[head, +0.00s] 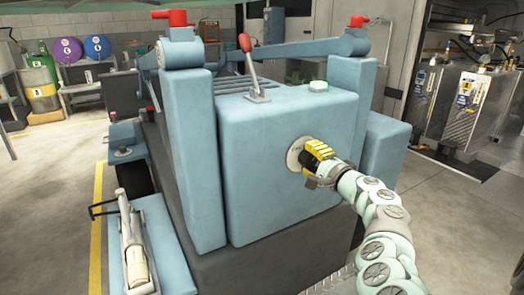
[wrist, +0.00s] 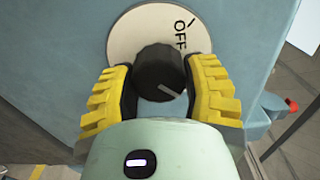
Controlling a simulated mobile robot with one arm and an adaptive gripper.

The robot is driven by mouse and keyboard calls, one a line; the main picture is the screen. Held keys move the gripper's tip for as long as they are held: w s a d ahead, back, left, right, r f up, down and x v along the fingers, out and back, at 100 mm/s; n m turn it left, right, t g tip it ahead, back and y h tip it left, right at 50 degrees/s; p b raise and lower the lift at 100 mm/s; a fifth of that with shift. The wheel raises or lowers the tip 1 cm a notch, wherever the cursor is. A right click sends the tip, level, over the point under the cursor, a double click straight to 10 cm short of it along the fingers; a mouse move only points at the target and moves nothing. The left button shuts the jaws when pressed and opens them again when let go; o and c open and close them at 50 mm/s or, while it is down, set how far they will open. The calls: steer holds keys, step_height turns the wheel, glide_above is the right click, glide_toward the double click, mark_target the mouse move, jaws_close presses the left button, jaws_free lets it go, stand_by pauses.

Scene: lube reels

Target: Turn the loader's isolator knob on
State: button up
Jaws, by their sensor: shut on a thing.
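The loader (head: 268,160) is a pale blue machine in the middle of the head view. Its isolator knob is a black round knob (wrist: 160,72) on a cream round plate (wrist: 150,25) fixed to the blue face. The plate also shows in the head view (head: 295,153). In the wrist view "OFF" with a tick mark is printed at the plate's upper right. The knob's white line points to the lower right, away from the OFF mark. My gripper (wrist: 160,85) has yellow ribbed fingers, one on each side of the knob, shut on it. Any other plate lettering is hidden.
A grey-blue side step (head: 145,240) juts out at the left. Open floor (head: 60,175) lies further left. A metal cabinet (head: 462,105) stands at the right.

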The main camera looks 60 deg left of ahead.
stand_by(0.4)
steer(key=o, duration=1.2)
steer(key=shift+d, duration=0.1)
steer(key=shift+d, duration=0.15)
steer(key=shift+s+d, duration=0.1)
steer(key=shift+d, duration=0.9)
steer(key=d, duration=0.9)
steer(key=shift+s+d, duration=0.25)
steer(key=shift+s, duration=0.1)
steer(key=shift+w, duration=0.1)
